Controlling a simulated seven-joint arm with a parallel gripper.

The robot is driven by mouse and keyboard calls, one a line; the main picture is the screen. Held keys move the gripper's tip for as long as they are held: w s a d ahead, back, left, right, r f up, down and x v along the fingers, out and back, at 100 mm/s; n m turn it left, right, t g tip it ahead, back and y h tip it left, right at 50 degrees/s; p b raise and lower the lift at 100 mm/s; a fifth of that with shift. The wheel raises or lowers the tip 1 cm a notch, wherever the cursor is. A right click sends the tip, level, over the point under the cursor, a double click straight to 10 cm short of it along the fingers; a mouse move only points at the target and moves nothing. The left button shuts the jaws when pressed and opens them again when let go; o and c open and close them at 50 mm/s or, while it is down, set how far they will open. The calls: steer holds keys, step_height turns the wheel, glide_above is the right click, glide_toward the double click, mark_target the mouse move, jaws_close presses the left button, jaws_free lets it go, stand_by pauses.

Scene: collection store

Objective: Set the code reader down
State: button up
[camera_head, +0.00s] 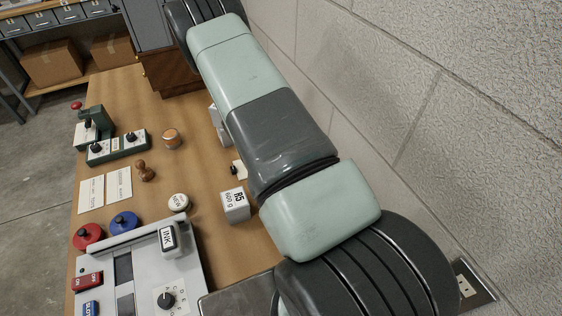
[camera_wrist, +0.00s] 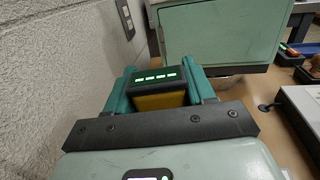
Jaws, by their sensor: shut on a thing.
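In the wrist view my gripper (camera_wrist: 160,88) has its two teal fingers closed on the sides of a code reader (camera_wrist: 158,100). The reader has a dark top face with a row of green lights and a yellow body below. Its lower end is hidden by the gripper's dark crossbar, and I cannot tell whether it touches the table. In the head view my arm hides both the gripper and the reader. The wooden table (camera_head: 205,185) shows to the left of my arm.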

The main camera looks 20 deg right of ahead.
steer(key=w+d+n+t+h, duration=0.5)
steer(key=w+d+n+h, duration=0.1)
steer(key=h, duration=0.4)
steer(key=shift+d+f+n+t, duration=0.3)
steer(key=shift+d+f+n, duration=0.05)
steer(key=shift+d+n, duration=0.4)
steer(key=w+n+t+h, duration=0.1)
steer(key=w+d+n+t+h, duration=0.1)
steer(key=w+t, duration=0.1)
steer(key=w+d+n+t+h, duration=0.1)
steer(key=w+n+t, duration=0.1)
steer(key=shift+w, duration=0.25)
steer(key=w+n+t+h, duration=0.2)
steer(key=w+n+t, duration=0.2)
steer(key=w+t, duration=0.2)
steer(key=shift+n+t, duration=0.25)
steer(key=shift+t, duration=0.35)
steer(key=shift+w+a+f, duration=0.1)
steer(key=shift+w+f, duration=0.05)
steer(key=shift+f, duration=1.55)
steer(key=shift+w+f, duration=0.15)
steer(key=shift+f, duration=1.55)
steer(key=shift+w+a+f, duration=0.1)
steer(key=shift+w+f, duration=0.05)
steer(key=shift+f, duration=1.55)
steer(key=o, duration=1.1)
steer(key=shift+f, duration=0.1)
steer(key=shift+o, duration=0.2)
